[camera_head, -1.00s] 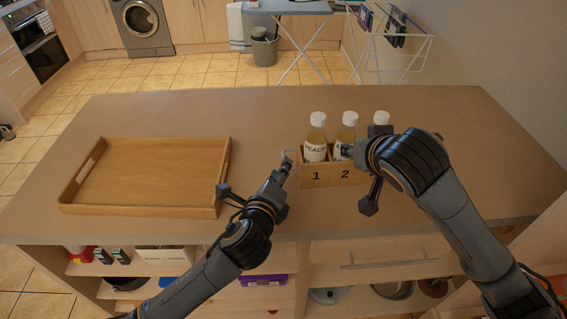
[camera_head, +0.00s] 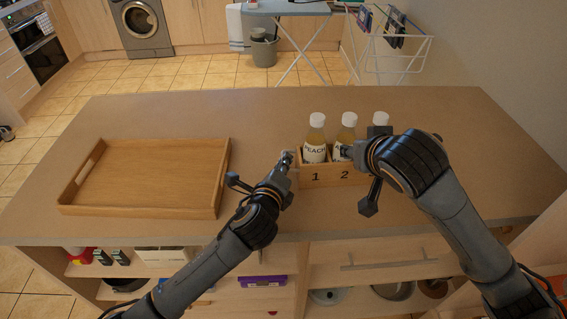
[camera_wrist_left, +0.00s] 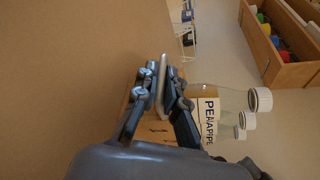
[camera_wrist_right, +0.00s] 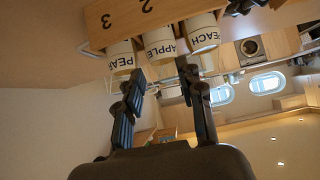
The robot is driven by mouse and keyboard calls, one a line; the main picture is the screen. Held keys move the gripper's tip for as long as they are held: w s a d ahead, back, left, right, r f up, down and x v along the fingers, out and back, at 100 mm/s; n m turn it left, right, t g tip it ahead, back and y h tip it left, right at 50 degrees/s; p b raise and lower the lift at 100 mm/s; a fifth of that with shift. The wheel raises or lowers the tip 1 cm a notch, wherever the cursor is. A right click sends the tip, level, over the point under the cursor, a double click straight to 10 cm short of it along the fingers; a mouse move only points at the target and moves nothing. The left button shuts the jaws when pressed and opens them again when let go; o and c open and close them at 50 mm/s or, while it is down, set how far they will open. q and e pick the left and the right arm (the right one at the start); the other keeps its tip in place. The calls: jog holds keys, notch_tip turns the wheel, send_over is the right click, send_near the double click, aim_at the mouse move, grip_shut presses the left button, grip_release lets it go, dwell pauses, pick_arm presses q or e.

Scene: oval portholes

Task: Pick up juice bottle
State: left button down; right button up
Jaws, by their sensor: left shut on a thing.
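Three juice bottles with white caps stand upright in a wooden crate (camera_head: 330,177) marked 1 and 2: a peach bottle (camera_head: 314,145), an apple bottle (camera_head: 347,132) and a third bottle (camera_head: 381,118), partly hidden by my right arm. The right wrist view shows its label as pear (camera_wrist_right: 123,57). My left gripper (camera_head: 288,160) is at the crate's left end, shut on a thin pale handle (camera_wrist_left: 162,75). My right gripper (camera_wrist_right: 163,82) has its fingers apart, with the apple bottle (camera_wrist_right: 160,45) beyond and between them. Whether they touch it is unclear.
A wooden tray (camera_head: 224,180), empty, lies on the left of the brown countertop (camera_head: 265,115). The counter behind the crate is clear. Shelves with goods sit below the front edge. A drying rack (camera_head: 400,45) stands on the floor behind.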

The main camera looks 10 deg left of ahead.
jog(key=o, duration=0.5)
jog(key=m+g+h, duration=0.3)
jog(key=m+g, duration=0.1)
send_near(350, 119)
jog(key=shift+m, duration=0.3)
jog(key=x, duration=0.7)
jog(key=shift+d, duration=0.2)
jog(key=shift+a+x, duration=0.1)
jog(key=shift+x, duration=1.3)
jog(key=shift+a+x, duration=0.15)
jog(key=shift+x, duration=1.25)
